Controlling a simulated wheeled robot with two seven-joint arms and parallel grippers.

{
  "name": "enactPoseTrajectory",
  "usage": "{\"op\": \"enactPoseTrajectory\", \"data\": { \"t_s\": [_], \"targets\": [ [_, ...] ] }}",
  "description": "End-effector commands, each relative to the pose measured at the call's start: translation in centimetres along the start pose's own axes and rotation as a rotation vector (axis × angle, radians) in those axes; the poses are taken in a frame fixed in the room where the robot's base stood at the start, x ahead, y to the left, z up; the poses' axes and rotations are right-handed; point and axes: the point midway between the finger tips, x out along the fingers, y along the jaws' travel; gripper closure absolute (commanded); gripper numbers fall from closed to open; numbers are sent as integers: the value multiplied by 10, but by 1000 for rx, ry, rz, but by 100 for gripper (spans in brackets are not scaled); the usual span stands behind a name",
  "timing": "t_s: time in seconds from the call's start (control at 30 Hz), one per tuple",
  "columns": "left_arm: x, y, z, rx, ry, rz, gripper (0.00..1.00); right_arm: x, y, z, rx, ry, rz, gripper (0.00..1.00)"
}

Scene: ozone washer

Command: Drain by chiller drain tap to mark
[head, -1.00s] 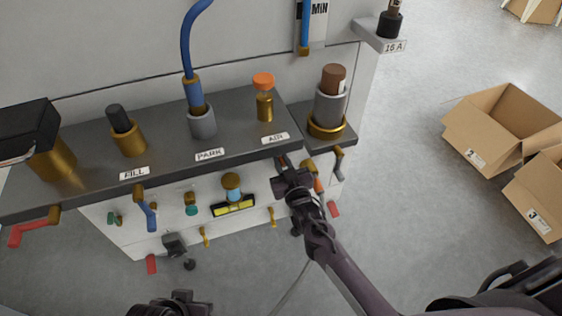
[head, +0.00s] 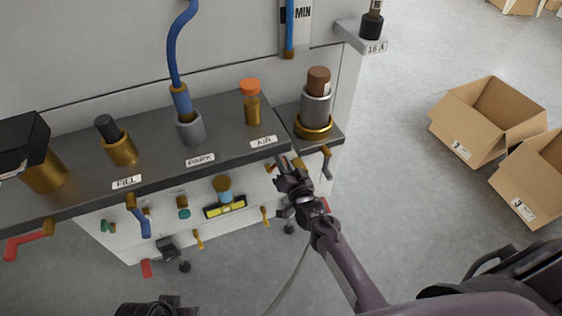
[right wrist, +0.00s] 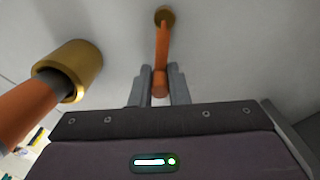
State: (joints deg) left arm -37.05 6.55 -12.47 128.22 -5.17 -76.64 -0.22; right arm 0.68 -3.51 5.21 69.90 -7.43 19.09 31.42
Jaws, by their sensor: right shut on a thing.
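My right gripper (head: 283,163) is below the front edge of the bench top, just under the AIR label. In the right wrist view its two grey fingers (right wrist: 160,88) are shut on an orange tap lever (right wrist: 161,48), which hangs from a round brass fitting (right wrist: 164,15) on a pale panel. My gripper and arm mostly hide this lever in the head view. A blue sight tube (head: 290,28) stands beside a white plate marked MIN (head: 303,14); its liquid level cannot be told. My left gripper (head: 152,307) is cut off at the bottom edge, its jaws unclear.
A brass collar (right wrist: 82,70) with an orange pipe is left of the held lever. A red lever (head: 25,245) and a blue lever (head: 140,218) project below the bench top (head: 225,155). Open cardboard boxes (head: 480,125) stand on the floor at right.

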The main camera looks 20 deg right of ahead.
Motion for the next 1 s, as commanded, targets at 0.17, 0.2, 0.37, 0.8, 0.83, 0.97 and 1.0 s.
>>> {"op": "enactPoseTrajectory", "data": {
  "t_s": [0.17, 0.2, 0.37, 0.8, 0.83, 0.97, 1.0],
  "targets": [
    [-1, 0, 1, -1, -3, 1, 64, -1, 4, 2, 46, -3, 3, 100],
    [-1, 0, 1, -1, -4, 1, 64, -1, 4, 2, 52, -3, 3, 100],
    [-1, 1, 1, -1, -4, 1, 64, -1, 5, 2, 64, -3, 3, 100],
    [-2, 1, 1, 1, -3, 1, 64, -1, 4, 2, 63, -3, 3, 68],
    [-2, 1, 2, 1, -3, 1, 64, -1, 4, 2, 63, -3, 3, 64],
    [-2, 0, 2, 2, -3, 0, 64, 0, 4, 1, 63, -2, 2, 63],
    [-2, 0, 2, 3, -3, 0, 64, 0, 4, 1, 63, -2, 1, 63]
  ]
}}
